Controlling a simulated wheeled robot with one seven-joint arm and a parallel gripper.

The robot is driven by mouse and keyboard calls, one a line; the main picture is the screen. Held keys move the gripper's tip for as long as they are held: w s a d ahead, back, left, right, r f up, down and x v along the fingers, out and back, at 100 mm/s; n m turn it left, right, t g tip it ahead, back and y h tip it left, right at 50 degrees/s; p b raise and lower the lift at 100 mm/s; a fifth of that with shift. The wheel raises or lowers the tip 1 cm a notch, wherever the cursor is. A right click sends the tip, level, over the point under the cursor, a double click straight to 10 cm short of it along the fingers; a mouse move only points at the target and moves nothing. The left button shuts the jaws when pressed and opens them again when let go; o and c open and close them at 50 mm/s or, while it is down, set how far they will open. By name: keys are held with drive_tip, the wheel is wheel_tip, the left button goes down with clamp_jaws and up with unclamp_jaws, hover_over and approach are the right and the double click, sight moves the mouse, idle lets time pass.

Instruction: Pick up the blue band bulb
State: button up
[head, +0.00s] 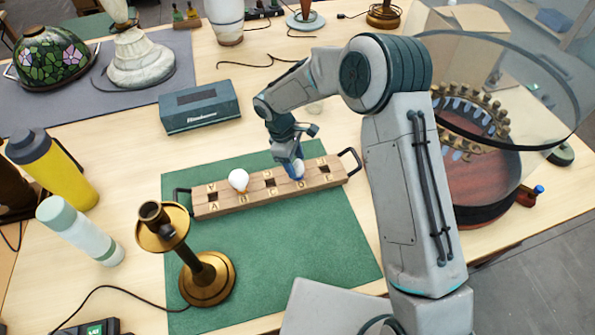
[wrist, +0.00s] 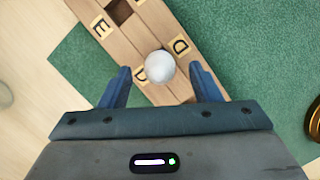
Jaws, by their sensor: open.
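A wooden rack (head: 226,201) with lettered square slots lies on a green mat (head: 330,235). My gripper (head: 291,168) points down over its right half. A white round bulb (head: 299,168) stands there near the letter D, partly covered by my fingers. In the wrist view this bulb (wrist: 160,67) is between my two open fingers, with a gap on each side. Its band is hidden in the wrist view, and in the head view I cannot separate a blue band from my blue fingers. Another white bulb (head: 238,179), with an orange-looking base, stands in the rack's left part.
A brass candlestick lamp (head: 207,278) stands at the mat's front left. A dark blue-grey box (head: 200,107) lies behind the rack. A yellow bottle (head: 65,170) and a pale bottle (head: 82,232) are at left. The mat right of the candlestick is clear.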

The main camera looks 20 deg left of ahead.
sight(298, 168)
drive_tip(key=b+x, duration=0.1)
drive_tip(key=x, duration=0.2)
drive_tip(key=shift+f, duration=0.2)
drive_tip(key=shift+r, duration=0.1)
drive_tip(key=c, duration=1.1)
drive_tip(key=shift+o, duration=0.2)
